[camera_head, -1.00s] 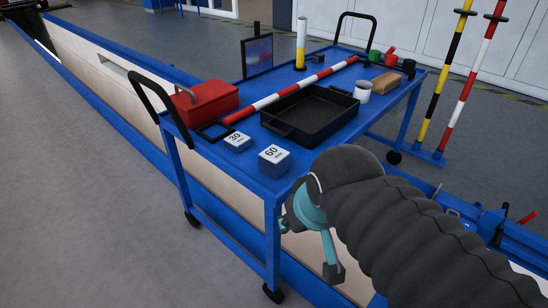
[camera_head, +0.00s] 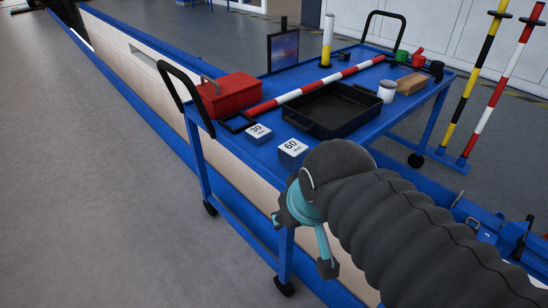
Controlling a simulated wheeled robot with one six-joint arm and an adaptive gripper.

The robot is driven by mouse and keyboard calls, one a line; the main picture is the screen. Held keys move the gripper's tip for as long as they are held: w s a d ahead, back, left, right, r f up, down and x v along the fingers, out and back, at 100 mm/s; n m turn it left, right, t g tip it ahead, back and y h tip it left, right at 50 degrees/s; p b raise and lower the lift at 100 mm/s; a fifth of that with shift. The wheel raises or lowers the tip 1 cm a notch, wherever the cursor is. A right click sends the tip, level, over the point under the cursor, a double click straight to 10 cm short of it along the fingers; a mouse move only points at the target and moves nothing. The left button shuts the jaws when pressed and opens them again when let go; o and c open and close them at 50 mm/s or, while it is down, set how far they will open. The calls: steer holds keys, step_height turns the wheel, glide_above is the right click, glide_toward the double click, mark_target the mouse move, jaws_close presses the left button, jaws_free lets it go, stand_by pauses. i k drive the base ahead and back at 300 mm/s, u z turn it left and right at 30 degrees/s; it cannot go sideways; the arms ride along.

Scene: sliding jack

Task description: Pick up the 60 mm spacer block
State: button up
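The 60 mm spacer block (camera_head: 291,152) is a small block with a white top marked 60 and blue sides. It sits on the near edge area of the blue cart's top (camera_head: 262,151), to the right of the 30 mm block. My gripper (camera_head: 302,243) hangs beside the cart's near corner, lower than the cart top and below the 60 block in the picture. One teal finger with a dark tip shows pointing down. The rest of the gripper is turned away or hidden by the arm, so its opening is unclear. It is apart from the block.
The 30 mm block (camera_head: 258,133) sits left of the 60 block. A black tray (camera_head: 335,128) lies behind it. A red toolbox (camera_head: 229,97), a red-white bar (camera_head: 305,90) and a white cup (camera_head: 387,91) are also on the cart. A black handle (camera_head: 184,84) rises at the left end.

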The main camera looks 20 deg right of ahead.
mark_target(291, 154)
steer(key=u, duration=1.6)
steer(key=i, duration=3.25)
steer(key=z, duration=3.95)
steer(key=i, duration=0.5)
steer(key=z, duration=0.05)
